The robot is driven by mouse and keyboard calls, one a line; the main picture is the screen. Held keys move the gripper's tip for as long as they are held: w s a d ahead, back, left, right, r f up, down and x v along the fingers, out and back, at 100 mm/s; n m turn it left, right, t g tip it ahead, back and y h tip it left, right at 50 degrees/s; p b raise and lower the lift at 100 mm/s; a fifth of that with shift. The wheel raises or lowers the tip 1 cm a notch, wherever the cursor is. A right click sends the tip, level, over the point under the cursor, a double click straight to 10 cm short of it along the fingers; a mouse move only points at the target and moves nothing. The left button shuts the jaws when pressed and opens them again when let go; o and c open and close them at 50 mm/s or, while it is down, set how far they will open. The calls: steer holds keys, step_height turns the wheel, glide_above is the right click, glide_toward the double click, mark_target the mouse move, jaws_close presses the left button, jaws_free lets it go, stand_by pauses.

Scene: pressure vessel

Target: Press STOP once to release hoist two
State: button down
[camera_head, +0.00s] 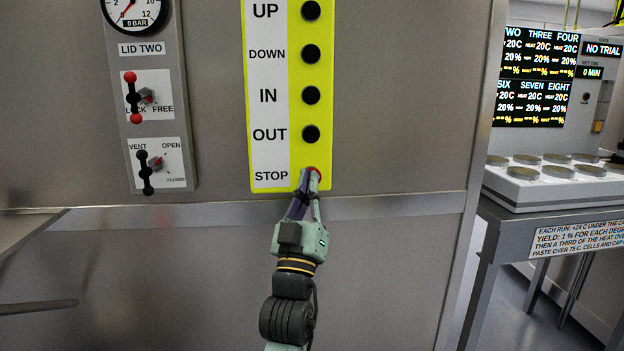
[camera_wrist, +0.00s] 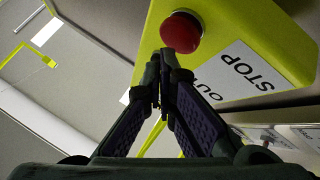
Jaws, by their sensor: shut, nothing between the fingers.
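The yellow hoist pendant (camera_head: 325,75) is mounted on the grey wall with black buttons beside the labels UP, DOWN, IN and OUT. The red STOP button (camera_head: 315,171) is at its bottom, partly hidden behind my fingertips in the head view. In the wrist view the red STOP button (camera_wrist: 181,32) shows as a domed knob beside the STOP label (camera_wrist: 247,66). My gripper (camera_head: 309,178) is shut and empty, with its fingertips at the button in the head view. In the wrist view the fingertips (camera_wrist: 165,58) lie just below the knob; I cannot tell whether they touch it.
Left of the pendant is a LID TWO panel (camera_head: 142,48) with a gauge reading near 0 BAR and two levers. A horizontal rail (camera_head: 400,205) runs below. On the right are a bench with round cells (camera_head: 541,193) and display screens (camera_head: 533,105).

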steer(key=shift+w, duration=0.3)
steer(key=shift+w, duration=0.5)
stand_by(0.8)
steer(key=shift+s, duration=0.9)
steer(key=shift+s, duration=0.1)
steer(key=shift+s+d, duration=0.2)
steer(key=shift+s, duration=2.2)
